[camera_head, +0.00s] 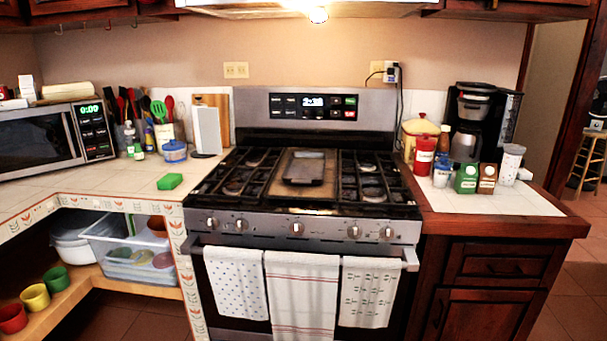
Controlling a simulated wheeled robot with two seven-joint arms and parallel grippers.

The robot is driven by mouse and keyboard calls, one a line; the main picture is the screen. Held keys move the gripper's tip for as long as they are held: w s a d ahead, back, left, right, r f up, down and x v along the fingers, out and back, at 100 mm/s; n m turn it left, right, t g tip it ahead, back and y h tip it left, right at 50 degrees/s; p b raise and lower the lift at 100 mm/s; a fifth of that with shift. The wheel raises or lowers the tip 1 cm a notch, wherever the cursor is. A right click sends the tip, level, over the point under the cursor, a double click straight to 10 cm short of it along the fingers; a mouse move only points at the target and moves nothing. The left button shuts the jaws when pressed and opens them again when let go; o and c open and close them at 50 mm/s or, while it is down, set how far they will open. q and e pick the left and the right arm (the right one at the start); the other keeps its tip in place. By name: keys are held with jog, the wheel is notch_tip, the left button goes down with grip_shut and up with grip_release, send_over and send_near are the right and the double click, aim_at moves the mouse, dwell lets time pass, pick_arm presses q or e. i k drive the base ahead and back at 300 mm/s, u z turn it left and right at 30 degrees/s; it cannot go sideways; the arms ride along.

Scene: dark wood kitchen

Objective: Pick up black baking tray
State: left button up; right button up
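The black baking tray (303,169) is a small dark rectangular pan. It lies on the brown centre griddle (287,189) of the stove, between the left and right burner grates. Nothing covers it in this view. Neither of my grippers shows in the head view.
The stove (335,228) has a front rail hung with several towels (300,290). The left counter holds a microwave (35,140), a green sponge (170,181) and utensils. The right counter holds a coffee maker (473,125) and several canisters. The floor before the stove is out of view.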

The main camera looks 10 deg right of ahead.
aim_at(305, 168)
jog(key=u, duration=0.5)
jog(key=i, duration=0.95)
jog(key=u, duration=0.25)
